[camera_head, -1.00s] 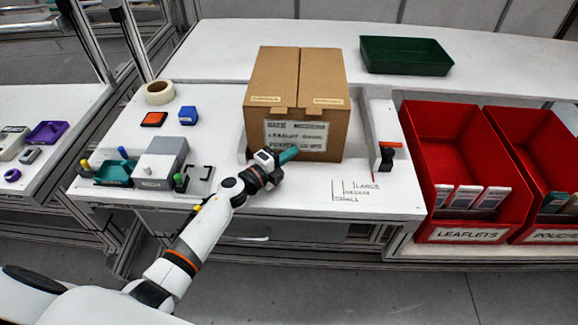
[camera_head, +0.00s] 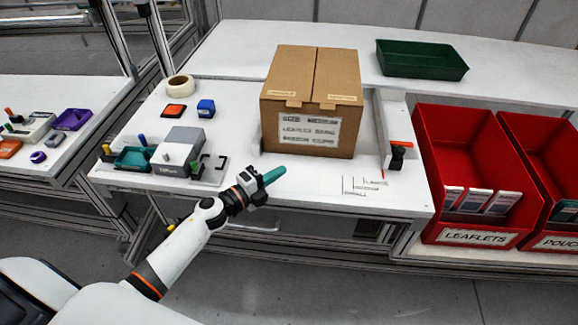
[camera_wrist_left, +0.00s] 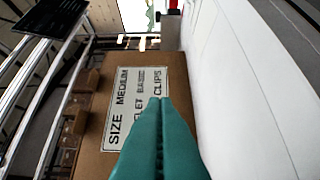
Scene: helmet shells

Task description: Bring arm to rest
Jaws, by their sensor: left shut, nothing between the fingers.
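My left gripper (camera_head: 274,175) reaches in from the lower left in the head view, over the front part of the white table. Its teal fingers are together and empty. They also show in the left wrist view (camera_wrist_left: 160,125), pressed side by side and pointing at the labelled face of a cardboard box (camera_wrist_left: 95,120). In the head view the closed cardboard box (camera_head: 312,85) stands upright on the table behind the fingers. The fingers appear apart from it. My right gripper is in neither view.
Left on the table are a grey device (camera_head: 182,150), a teal tray (camera_head: 134,159), a blue block (camera_head: 206,108), an orange pad (camera_head: 174,111) and a tape roll (camera_head: 179,84). A red-topped tool (camera_head: 398,152) stands right of the box. Red bins (camera_head: 450,125) stand at right, a green tray (camera_head: 421,60) behind.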

